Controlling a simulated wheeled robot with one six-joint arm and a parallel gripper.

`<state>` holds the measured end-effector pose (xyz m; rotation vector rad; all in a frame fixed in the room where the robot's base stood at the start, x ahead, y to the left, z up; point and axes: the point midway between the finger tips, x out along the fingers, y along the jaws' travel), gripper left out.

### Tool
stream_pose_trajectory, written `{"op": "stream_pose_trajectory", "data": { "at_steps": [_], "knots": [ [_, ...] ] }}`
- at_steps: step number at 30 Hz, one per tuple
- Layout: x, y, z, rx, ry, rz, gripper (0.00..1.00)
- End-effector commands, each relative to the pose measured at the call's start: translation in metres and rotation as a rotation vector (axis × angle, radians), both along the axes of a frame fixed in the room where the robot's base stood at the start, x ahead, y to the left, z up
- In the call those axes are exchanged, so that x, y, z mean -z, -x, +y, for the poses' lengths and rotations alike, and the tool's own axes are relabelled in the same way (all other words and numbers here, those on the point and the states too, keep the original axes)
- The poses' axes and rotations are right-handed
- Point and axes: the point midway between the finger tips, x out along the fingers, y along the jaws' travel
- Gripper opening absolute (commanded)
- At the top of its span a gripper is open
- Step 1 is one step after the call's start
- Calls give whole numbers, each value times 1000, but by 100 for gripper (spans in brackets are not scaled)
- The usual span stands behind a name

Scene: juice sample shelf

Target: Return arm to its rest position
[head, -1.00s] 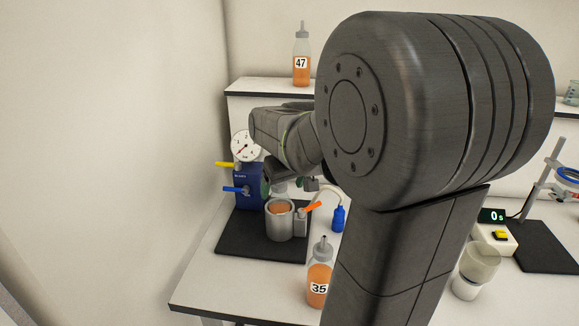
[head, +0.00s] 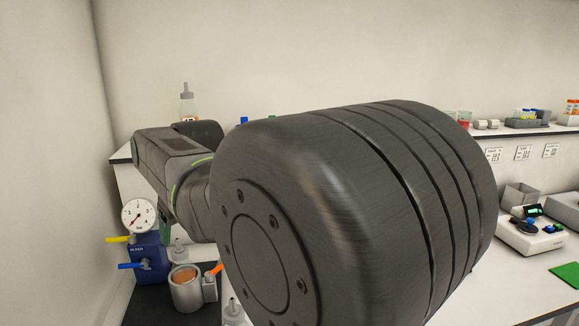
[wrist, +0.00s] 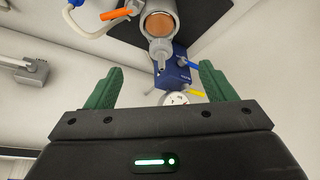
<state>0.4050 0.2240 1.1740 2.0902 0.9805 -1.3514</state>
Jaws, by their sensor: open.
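My gripper (wrist: 160,70) is open in the wrist view, with its two green fingers wide apart and nothing held between them.
The blue pump (head: 150,262) with a dial gauge (head: 138,215) and coloured levers stands near the left wall. A bottle (head: 187,106) stands on the shelf (head: 122,153). Instruments (head: 530,232) stand at the right.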

Motion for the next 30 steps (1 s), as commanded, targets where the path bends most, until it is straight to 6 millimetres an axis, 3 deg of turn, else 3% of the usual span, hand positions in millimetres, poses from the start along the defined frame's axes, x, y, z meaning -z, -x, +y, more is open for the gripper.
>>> {"op": "stream_pose_trajectory", "data": {
  "at_steps": [5,21,30],
  "knots": [
    [19,-5,6,0,3,4,77],
    [109,-31,37,0,3,4,77],
    [123,-35,43,0,1,1,77]
  ]
}}
